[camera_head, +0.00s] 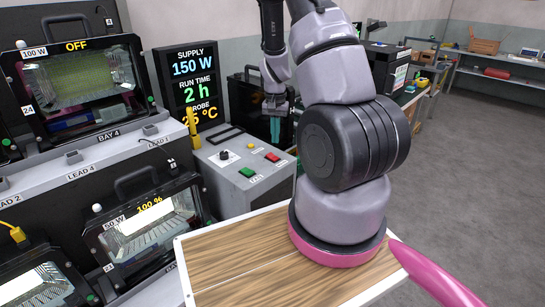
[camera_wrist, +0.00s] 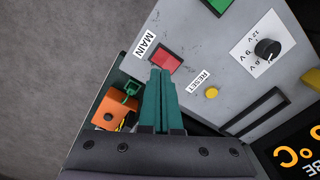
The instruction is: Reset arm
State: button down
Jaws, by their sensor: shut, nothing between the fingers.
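My gripper (camera_head: 275,125) hangs from my arm above the far right part of the grey control box (camera_head: 219,178) in the head view. Its teal fingers (camera_wrist: 159,98) are pressed together with nothing between them. In the wrist view the fingertips appear close to the red MAIN button (camera_wrist: 166,63); I cannot tell whether they touch it. The yellow button labelled RESET (camera_wrist: 211,93) lies to the right of the fingers. The red button (camera_head: 272,157) and a green button (camera_head: 247,172) also show in the head view.
A black display (camera_head: 191,90) reading "SUPPLY 150 W, RUN TIME 2 h" stands behind the box. Floodlight housings (camera_head: 82,85) stand on the left. A yellow probe (camera_head: 192,128) stands at the box's left. An orange item (camera_wrist: 115,109) lies beside the box. Open floor (camera_head: 470,190) is at right.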

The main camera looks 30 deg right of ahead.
jog(key=shift+r, duration=0.3)
jog(key=s+a+r+n+t+y, duration=0.1)
jog(key=s+a+r, duration=0.15)
jog(key=r, duration=0.55)
jog(key=s+a+r+t, duration=0.1)
jog(key=a+r+t, duration=0.15)
jog(key=r, duration=0.55)
jog(key=s+a+r+n+y, duration=0.1)
jog(key=a+r, duration=0.2)
jog(key=r, duration=0.5)
jog(key=s+a+r+n+t, duration=0.1)
jog(key=s+a+r+t, duration=0.2)
jog(key=s+r, duration=0.8)
jog(key=shift+s+a+r+n+t, duration=0.4)
jog(key=shift+s+a, duration=0.75)
jog(key=shift+s, duration=0.9)
